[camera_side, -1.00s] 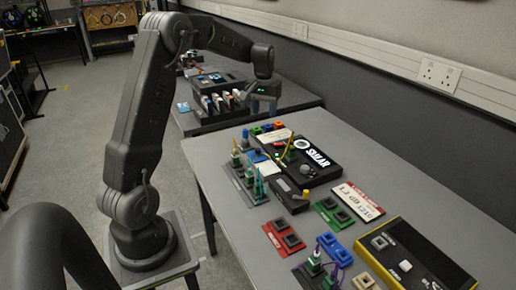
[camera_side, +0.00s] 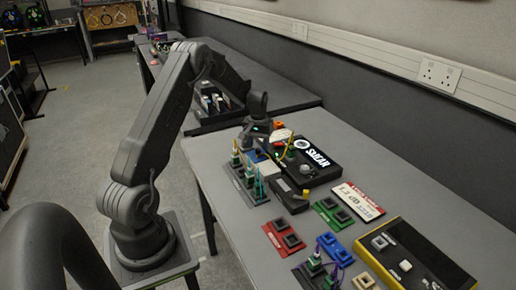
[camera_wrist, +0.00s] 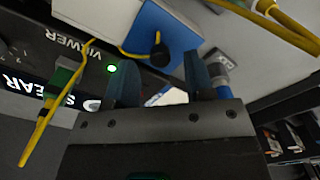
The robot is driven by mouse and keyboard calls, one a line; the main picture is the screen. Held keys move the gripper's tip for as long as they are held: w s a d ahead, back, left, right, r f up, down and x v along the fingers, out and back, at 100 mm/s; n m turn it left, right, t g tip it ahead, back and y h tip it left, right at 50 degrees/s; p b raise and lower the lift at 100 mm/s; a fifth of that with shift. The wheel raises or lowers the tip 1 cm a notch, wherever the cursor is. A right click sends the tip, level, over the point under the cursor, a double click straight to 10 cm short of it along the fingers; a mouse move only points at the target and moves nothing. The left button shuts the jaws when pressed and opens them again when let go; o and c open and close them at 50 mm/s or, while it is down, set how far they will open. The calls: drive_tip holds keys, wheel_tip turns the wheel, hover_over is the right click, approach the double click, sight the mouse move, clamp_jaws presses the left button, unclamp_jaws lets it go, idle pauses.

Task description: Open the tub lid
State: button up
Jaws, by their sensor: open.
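In the wrist view a small blue-and-white box with a black knob (camera_wrist: 158,50) lies just beyond my fingertips; it looks like the tub with its lid, seen at an angle. The knob sits on the blue face (camera_wrist: 170,30), which seems to be shut. My gripper (camera_wrist: 161,70) is open and empty, with the knob roughly between its two fingers but apart from them. In the side view my gripper (camera_side: 257,138) is low over the far end of the near table and partly hides what lies behind it. A small pale box (camera_side: 257,156) shows just below it.
The black SMEAR viewer box (camera_side: 312,162) with a yellow cable stands close on the right. A rack of green plugs (camera_side: 238,165) stands on the left. Yellow cables (camera_wrist: 285,30) cross the wrist view. A dark rack (camera_side: 215,102) stands on the far table.

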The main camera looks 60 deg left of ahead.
drive_tip(key=shift+f, duration=0.9)
clamp_jaws()
